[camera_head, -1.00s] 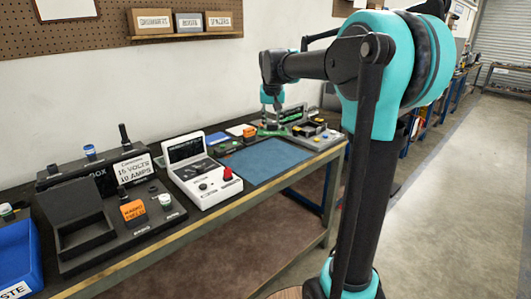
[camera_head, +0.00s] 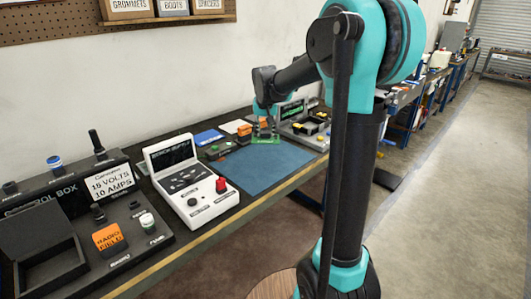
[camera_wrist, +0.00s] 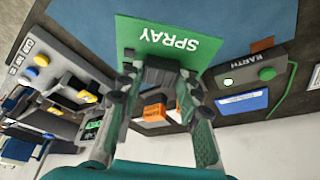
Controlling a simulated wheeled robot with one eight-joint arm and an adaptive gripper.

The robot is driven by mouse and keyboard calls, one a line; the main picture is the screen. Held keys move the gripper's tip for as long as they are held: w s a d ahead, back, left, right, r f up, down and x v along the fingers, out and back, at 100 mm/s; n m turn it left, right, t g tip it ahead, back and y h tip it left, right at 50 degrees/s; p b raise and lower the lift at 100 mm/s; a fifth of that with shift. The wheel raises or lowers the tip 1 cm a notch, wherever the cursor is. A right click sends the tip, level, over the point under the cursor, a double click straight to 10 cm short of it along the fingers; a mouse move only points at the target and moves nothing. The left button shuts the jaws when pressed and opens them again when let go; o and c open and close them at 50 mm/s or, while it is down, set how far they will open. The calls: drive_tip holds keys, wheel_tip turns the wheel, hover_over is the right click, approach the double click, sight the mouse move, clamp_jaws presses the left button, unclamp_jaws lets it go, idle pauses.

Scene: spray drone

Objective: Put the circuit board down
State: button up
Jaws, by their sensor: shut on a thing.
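The circuit board (camera_wrist: 160,34) is a flat green plate marked SPRAY, at the top of the wrist view. My gripper (camera_wrist: 160,76) is shut on a dark block at the board's near edge. In the head view the board (camera_head: 266,139) shows as a thin green strip below my gripper (camera_head: 264,126), by the back right edge of the blue mat (camera_head: 248,172). In the wrist view the board overlaps the mat (camera_wrist: 75,22). I cannot tell whether the board touches the surface. The fingers hide part of the block.
An orange block (camera_wrist: 154,109) lies beyond my fingers. The EARTH box (camera_wrist: 246,80) with a green button is to the right in the wrist view. A grey tray with several parts (camera_wrist: 62,80) is to the left. A white console (camera_head: 188,178) stands left of the mat, whose middle is clear.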

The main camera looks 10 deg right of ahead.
sight(266, 141)
wheel_tip(266, 141, down, 10)
drive_tip(key=shift+r, duration=0.1)
idle(0.4)
drive_tip(key=o, duration=1.2)
drive_tip(key=v, duration=1.1)
drive_tip(key=shift+s+r, duration=0.25)
drive_tip(key=s+d+f, duration=0.2)
drive_tip(key=s+f, duration=0.3)
drive_tip(key=s, duration=0.4)
drive_tip(key=s+d+f+n, duration=0.1)
drive_tip(key=s+d+f, duration=0.1)
drive_tip(key=s+f, duration=0.4)
drive_tip(key=s+d+f, duration=0.2)
drive_tip(key=s+f, duration=0.4)
drive_tip(key=s, duration=0.7)
drive_tip(key=shift+s+f+n+y, duration=0.2)
drive_tip(key=shift+s+n+y, duration=0.1)
drive_tip(key=shift+n, duration=0.1)
drive_tip(key=shift+d, duration=0.15)
